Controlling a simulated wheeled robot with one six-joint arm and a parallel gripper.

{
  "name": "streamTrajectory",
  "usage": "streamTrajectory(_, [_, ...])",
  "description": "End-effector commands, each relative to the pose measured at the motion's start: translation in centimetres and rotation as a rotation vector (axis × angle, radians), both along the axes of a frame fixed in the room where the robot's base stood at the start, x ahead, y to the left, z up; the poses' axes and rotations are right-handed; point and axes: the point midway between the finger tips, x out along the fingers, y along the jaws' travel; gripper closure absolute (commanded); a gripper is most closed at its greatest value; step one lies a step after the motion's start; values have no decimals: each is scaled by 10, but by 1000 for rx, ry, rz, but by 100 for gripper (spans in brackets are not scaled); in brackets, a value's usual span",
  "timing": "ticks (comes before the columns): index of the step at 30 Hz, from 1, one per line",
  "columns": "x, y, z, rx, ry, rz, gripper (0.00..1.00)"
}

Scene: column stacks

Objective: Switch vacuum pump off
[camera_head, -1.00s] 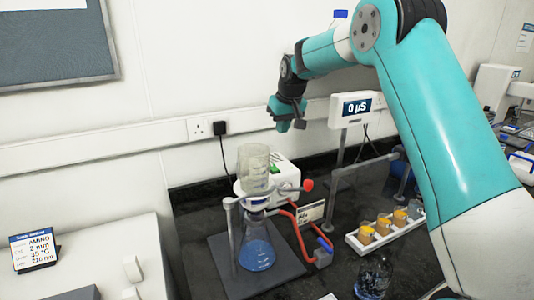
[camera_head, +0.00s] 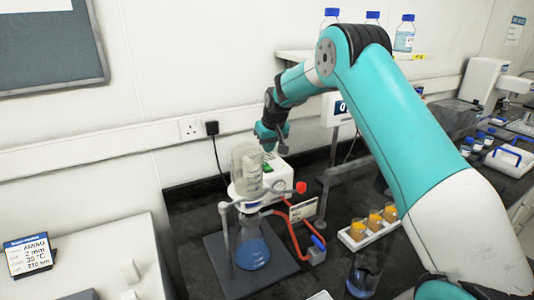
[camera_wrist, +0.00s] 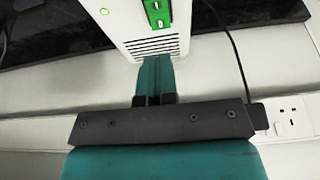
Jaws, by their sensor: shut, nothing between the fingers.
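The vacuum pump is a white box (camera_head: 279,172) behind the glass filter flask on the dark bench. In the wrist view the pump (camera_wrist: 150,22) shows a green rocker switch (camera_wrist: 157,14), a small green light and a slotted vent. My gripper (camera_head: 268,140) is above and just behind the pump, pointing down. In the wrist view its teal fingers (camera_wrist: 154,75) are together and empty, with their tips over the vent edge of the pump. I cannot tell whether they touch it.
A glass funnel (camera_head: 247,170) sits over a flask of blue liquid (camera_head: 253,248) on a dark stand base, with red tubing (camera_head: 284,235) beside it. A white rack (camera_head: 367,232) with amber-filled vessels stands to the right. A wall socket (camera_head: 191,129) is behind.

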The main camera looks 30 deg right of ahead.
Motion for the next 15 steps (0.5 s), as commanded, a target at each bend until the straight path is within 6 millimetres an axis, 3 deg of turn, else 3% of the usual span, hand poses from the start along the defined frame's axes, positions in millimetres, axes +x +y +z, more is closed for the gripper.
streamTrajectory(8, [8, 0, -40, 0, 2, 0, 100])
streamTrajectory(15, [10, 0, -52, -1, 0, 0, 100])
